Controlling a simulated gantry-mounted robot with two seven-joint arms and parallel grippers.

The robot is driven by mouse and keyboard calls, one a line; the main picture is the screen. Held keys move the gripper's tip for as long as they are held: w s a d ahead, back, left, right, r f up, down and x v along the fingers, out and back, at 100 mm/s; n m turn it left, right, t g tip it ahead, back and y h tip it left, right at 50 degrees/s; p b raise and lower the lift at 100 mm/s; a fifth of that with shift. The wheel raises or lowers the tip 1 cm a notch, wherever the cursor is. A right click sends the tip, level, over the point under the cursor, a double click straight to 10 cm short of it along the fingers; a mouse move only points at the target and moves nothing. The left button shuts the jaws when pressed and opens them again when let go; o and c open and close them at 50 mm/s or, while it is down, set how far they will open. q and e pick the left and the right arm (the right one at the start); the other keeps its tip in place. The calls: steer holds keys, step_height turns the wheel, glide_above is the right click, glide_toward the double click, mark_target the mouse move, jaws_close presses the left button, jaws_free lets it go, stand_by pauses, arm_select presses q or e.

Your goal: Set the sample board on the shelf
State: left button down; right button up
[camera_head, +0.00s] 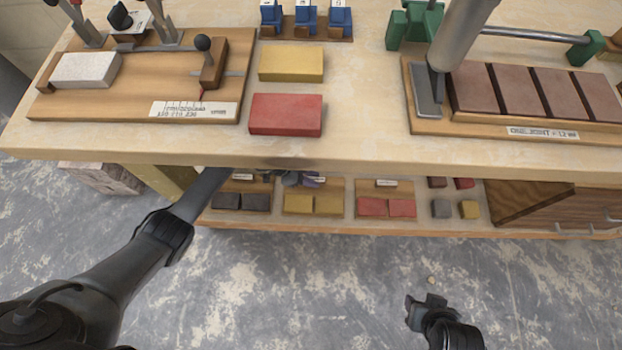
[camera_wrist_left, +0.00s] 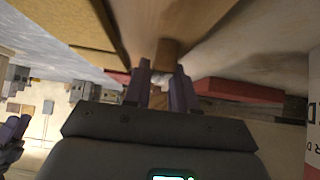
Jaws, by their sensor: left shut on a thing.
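The sample board with two yellow blocks (camera_head: 313,204) is on the lower shelf (camera_head: 330,226), under the front edge of the bench top. My left gripper (camera_head: 302,180) reaches in under that edge, at the back of this board. In the left wrist view its purple fingers (camera_wrist_left: 163,90) are closed on a small pale and wooden part, seemingly of this board. The bench edge and my gripper hide the board's back end, so I cannot tell whether it rests flat. My right gripper (camera_head: 427,303) hangs over the floor, away from the bench, its jaw gap unclear.
A board with dark blocks (camera_head: 241,202) lies to the left and one with red blocks (camera_head: 387,207) to the right. Loose small blocks (camera_head: 441,208) and a wooden drawer unit (camera_head: 540,203) stand farther right. The bench top (camera_head: 364,120) overhangs the shelf. The floor in front is clear.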

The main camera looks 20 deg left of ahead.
arm_select(q)
steer(key=c, duration=0.9)
jaws_free()
